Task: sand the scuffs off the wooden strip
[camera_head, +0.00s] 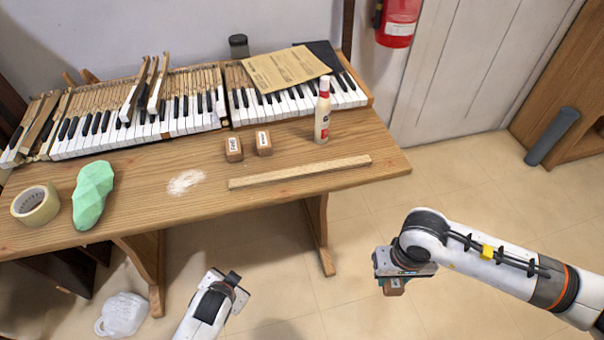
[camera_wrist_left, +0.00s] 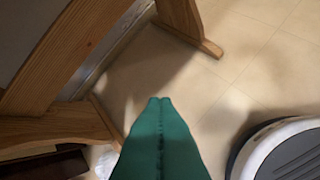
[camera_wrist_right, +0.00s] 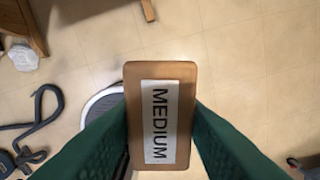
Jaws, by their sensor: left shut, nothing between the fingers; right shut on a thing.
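The wooden strip (camera_head: 300,173) lies on the wooden table near its front edge, right of centre. Scuffs on it are too small to make out. My right gripper (camera_head: 391,279) is shut on a brown block (camera_wrist_right: 160,118) labelled MEDIUM, held in the air right of the table, apart from the strip. Two similar labelled blocks, a left one (camera_head: 233,149) and a right one (camera_head: 264,143), stand on the table behind the strip; their labels are too small to read. My left gripper (camera_head: 233,279) is shut and empty, in front of the table; its closed fingers also show in the left wrist view (camera_wrist_left: 160,103).
Piano keys (camera_head: 130,133) fill the table's back. The floor (camera_head: 360,240) under my right gripper is clear.

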